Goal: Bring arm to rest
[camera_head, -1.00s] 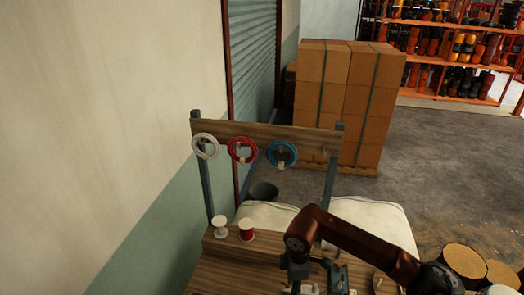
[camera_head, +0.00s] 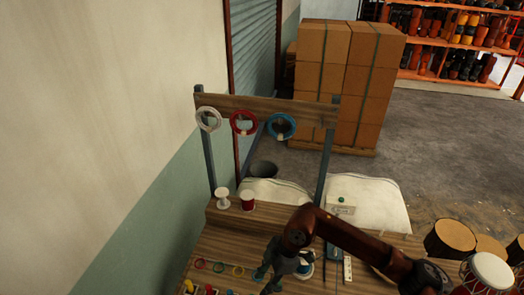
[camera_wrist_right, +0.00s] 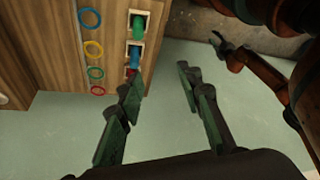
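My right arm reaches in from the right in the head view, bent above the wooden workbench (camera_head: 210,243). Its gripper (camera_head: 268,272) hangs low over the bench's near part, beside the coloured rings (camera_head: 238,271). In the right wrist view the right gripper (camera_wrist_right: 166,112) has its two green fingers wide apart with nothing between them. Another reddish arm shows at the upper right there, and its small dark gripper (camera_wrist_right: 226,52), my left, looks open and empty. My left gripper is outside the head view.
White (camera_head: 208,119), red (camera_head: 244,123) and blue (camera_head: 281,126) hoops hang on a wooden rail. Two spools (camera_head: 248,200) stand on the bench's raised step. A red-and-white drum (camera_head: 487,272) and brown drums (camera_head: 450,238) stand at the right. A wall closes off the left.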

